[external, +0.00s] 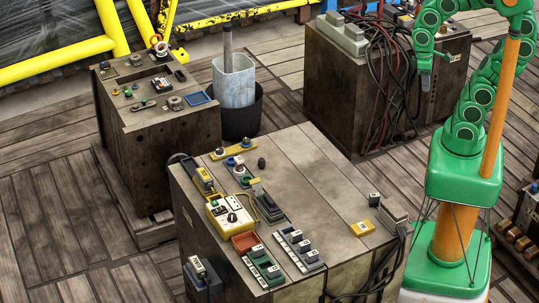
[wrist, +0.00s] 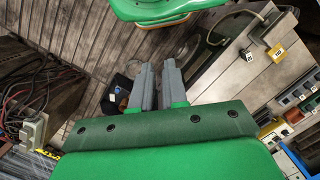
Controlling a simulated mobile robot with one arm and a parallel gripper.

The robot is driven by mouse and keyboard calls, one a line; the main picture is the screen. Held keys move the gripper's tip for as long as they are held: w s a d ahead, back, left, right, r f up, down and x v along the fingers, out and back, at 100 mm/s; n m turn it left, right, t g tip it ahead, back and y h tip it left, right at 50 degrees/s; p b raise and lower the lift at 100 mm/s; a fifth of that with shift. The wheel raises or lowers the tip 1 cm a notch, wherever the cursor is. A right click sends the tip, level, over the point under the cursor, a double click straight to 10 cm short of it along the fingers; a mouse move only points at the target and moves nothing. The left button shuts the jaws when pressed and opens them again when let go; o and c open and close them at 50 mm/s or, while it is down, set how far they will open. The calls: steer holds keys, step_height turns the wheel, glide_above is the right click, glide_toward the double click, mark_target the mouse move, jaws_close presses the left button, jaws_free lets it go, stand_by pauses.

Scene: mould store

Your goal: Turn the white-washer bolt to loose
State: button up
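I cannot single out the white-washer bolt with certainty. Small round fittings with pale and blue parts (external: 239,162) stand near the back of the middle crate's top (external: 310,175), by a yellow strip; they are too small to tell apart. Other small fittings, including a grey disc (external: 175,103), sit on the left crate's top. My gripper (external: 425,82) hangs at the upper right, beside the cable-draped crate and away from these fittings. In the wrist view my gripper (wrist: 158,75) shows two grey fingers with a narrow gap and nothing between them.
A yellow control box (external: 230,216), switch rows (external: 299,250) and a yellow numbered tag (external: 362,228) occupy the middle crate. A pale bucket (external: 235,85) stands behind it. Dark cables (external: 385,75) hang over the back right crate (external: 335,85). Yellow railings (external: 70,60) border the back left.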

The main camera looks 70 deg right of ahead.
steer(key=shift+o, duration=1.1)
steer(key=shift+w, duration=0.45)
steer(key=o, duration=0.5)
steer(key=w, duration=0.3)
steer(key=shift+w+d+r, duration=0.2)
steer(key=shift+w+r, duration=0.15)
steer(key=w+t, duration=0.2)
steer(key=w, duration=1.2)
steer(key=t, duration=0.4)
glide_above(219, 149)
steer(key=s, duration=0.4)
step_height(219, 149, down, 24)
steer(key=shift+w+x, duration=0.2)
steer(key=shift+x, duration=3.85)
steer(key=shift+r, duration=0.1)
steer(key=shift+c, duration=0.2)
